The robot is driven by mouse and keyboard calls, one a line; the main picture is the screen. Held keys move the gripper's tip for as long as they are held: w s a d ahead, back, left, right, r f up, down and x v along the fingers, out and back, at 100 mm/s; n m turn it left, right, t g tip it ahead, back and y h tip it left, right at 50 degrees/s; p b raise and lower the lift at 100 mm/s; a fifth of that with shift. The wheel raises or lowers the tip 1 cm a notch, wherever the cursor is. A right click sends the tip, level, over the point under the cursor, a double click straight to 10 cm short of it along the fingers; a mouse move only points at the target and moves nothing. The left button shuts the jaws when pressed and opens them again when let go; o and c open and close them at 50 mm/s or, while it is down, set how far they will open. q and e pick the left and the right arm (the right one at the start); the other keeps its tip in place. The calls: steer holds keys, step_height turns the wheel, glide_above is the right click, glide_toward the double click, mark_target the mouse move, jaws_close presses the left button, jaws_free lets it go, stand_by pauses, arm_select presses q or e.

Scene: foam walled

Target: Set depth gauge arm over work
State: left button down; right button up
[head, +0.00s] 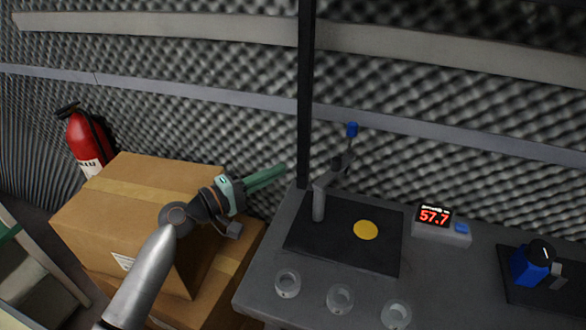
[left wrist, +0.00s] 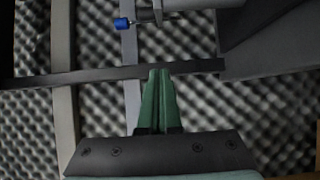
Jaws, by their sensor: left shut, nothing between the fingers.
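The depth gauge stands on a black mat (head: 300,243), with a grey upright post (head: 319,205). Its arm (head: 333,174) points up and back to the right in the head view, towards the foam wall, not over the yellow disc. A blue knob (head: 352,129) tops its far end. The yellow disc (head: 366,230) lies flat on the mat. My left gripper (head: 284,170) is shut and empty, left of the gauge and apart from it. In the left wrist view the shut green fingers (left wrist: 159,72) point towards a dark bar, with the blue knob (left wrist: 124,23) beyond. My right gripper is not in view.
A dark vertical pole (head: 305,100) rises behind the grey table (head: 455,285). Several clear round dishes (head: 340,298) line its front. A display reading 57.7 (head: 434,217) and a blue device (head: 530,264) stand right. Cardboard boxes (head: 90,210) and a fire extinguisher (head: 84,140) are left.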

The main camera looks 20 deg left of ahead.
mark_target(305, 158)
arm_select(q)
steer(key=x, duration=0.8)
steer(key=shift+w+d+r+p, duration=0.1)
steer(key=shift+w+d+p, duration=0.15)
steer(key=shift+p, duration=0.15)
steer(key=d, duration=0.2)
steer(key=s+d+p, duration=0.1)
steer(key=shift+s+d+p, duration=0.1)
steer(key=shift+d+p, duration=0.2)
steer(key=shift+d, duration=0.1)
